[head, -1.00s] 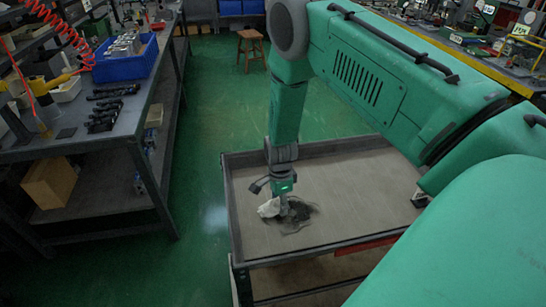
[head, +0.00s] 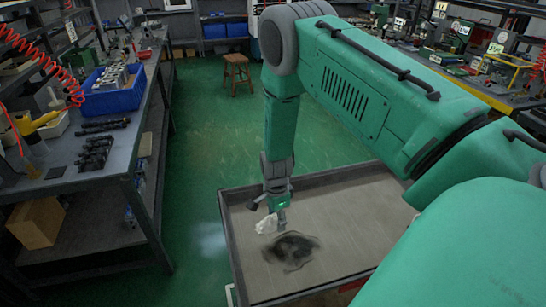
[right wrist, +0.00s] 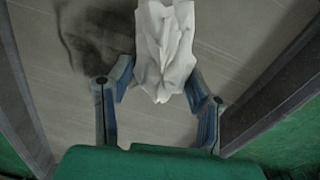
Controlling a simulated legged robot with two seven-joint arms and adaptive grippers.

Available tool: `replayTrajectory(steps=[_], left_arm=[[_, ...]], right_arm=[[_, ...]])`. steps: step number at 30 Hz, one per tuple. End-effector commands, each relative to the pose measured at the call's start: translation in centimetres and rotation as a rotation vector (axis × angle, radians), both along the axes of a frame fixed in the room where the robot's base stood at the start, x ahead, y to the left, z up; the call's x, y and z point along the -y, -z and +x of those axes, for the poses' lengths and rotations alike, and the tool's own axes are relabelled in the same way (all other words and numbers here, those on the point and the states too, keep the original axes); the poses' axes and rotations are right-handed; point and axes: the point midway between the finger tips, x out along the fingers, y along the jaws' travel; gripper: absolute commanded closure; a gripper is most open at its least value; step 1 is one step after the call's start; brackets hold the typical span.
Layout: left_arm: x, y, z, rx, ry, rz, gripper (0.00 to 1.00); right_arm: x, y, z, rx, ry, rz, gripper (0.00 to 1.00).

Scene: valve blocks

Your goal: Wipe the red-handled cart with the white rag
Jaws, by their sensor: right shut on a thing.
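The cart (head: 345,215) has a flat grey top with a raised dark rim. A bit of red shows at its near edge, mostly hidden by my arm. A dark smudge (head: 290,250) marks the cart top; part of it also shows at the upper left of the right wrist view (right wrist: 95,40). My right gripper (head: 276,208) is shut on the crumpled white rag (head: 267,225), over the cart's left part, just beyond the smudge. In the right wrist view the rag (right wrist: 165,45) hangs out between the fingers. My left gripper is not in view.
A workbench (head: 100,165) on the left carries a blue bin (head: 112,98) and several black tools (head: 95,150). A wooden stool (head: 237,70) stands on the green floor behind. Another cluttered bench (head: 470,90) runs along the right. Floor between left bench and cart is clear.

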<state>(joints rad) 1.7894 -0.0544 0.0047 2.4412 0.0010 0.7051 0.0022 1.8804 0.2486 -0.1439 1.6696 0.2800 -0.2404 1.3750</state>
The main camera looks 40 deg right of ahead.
Motion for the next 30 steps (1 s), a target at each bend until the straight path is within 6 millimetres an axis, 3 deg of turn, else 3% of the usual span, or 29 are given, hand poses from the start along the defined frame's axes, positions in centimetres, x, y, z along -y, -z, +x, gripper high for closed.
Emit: replayTrajectory(steps=[7, 22, 26, 30], left_arm=[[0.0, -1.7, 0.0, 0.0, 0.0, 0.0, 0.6], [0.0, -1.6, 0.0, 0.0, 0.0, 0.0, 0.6], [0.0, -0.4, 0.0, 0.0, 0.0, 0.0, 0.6], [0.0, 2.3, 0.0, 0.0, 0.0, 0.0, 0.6]], right_arm=[[0.3, -2.2, -0.3, 0.001, -0.001, -0.001, 0.91], [0.3, -2.2, -0.3, 0.0, -0.018, 0.001, 0.91], [-1.8, -2.4, 0.2, 0.002, -0.139, 0.0, 0.91], [-6.7, -3.1, 0.5, 0.004, -0.456, -0.003, 0.91]])
